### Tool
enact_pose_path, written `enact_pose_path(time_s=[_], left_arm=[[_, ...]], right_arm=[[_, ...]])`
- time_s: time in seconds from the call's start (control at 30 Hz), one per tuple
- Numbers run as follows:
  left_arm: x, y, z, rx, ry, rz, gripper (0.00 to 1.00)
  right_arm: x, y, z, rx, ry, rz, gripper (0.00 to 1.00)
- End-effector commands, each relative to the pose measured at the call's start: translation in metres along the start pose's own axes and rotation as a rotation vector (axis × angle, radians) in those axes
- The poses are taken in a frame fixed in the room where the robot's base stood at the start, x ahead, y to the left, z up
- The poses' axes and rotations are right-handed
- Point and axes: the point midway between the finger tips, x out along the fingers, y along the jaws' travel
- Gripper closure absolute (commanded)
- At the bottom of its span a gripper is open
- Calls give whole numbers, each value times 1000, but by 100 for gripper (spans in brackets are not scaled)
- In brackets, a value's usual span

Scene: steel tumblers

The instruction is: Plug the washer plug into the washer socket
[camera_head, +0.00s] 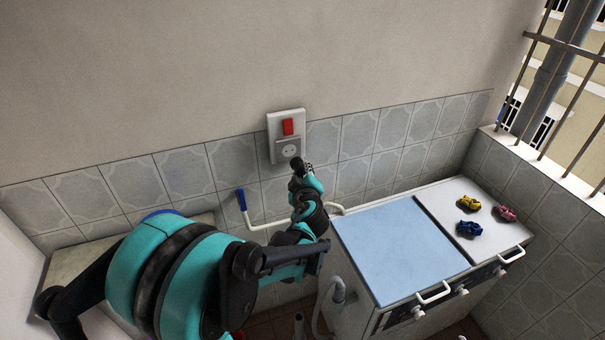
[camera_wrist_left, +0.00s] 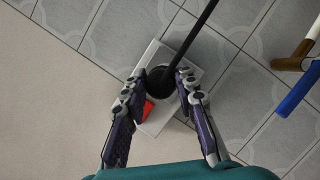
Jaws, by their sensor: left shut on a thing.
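The washer socket (camera_head: 289,150) is a round outlet in the lower half of a white wall plate, below a red switch (camera_head: 288,127). My left gripper (camera_head: 300,167) is at the plate's lower edge, just below and right of the outlet. It is shut on the black, round washer plug (camera_wrist_left: 159,83), from which a dark cable (camera_wrist_left: 195,35) runs up and to the right in the left wrist view. There the plug covers the outlet, with the white plate (camera_wrist_left: 158,120) behind it. I cannot tell whether the plug touches the socket. My right gripper is not in view.
A washer with a light blue lid (camera_head: 400,252) stands to the right, with yellow, blue and pink small items (camera_head: 470,229) on its white top. A white pipe with a blue-handled tap (camera_head: 241,199) runs along the wall left of my gripper. A barred window is at upper right.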

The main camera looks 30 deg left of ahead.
Motion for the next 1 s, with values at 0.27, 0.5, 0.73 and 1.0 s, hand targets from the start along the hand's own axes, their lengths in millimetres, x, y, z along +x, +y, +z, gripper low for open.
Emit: enact_pose_path(time_s=[0.27,0.5,0.73,1.0], left_arm=[[22,-1,-10,0,2,-1,100],[41,0,-17,0,1,-1,100],[50,-1,-21,0,0,-1,100],[50,0,-21,0,0,-1,100]], right_arm=[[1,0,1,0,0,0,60],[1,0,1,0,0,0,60],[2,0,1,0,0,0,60],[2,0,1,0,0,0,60]])
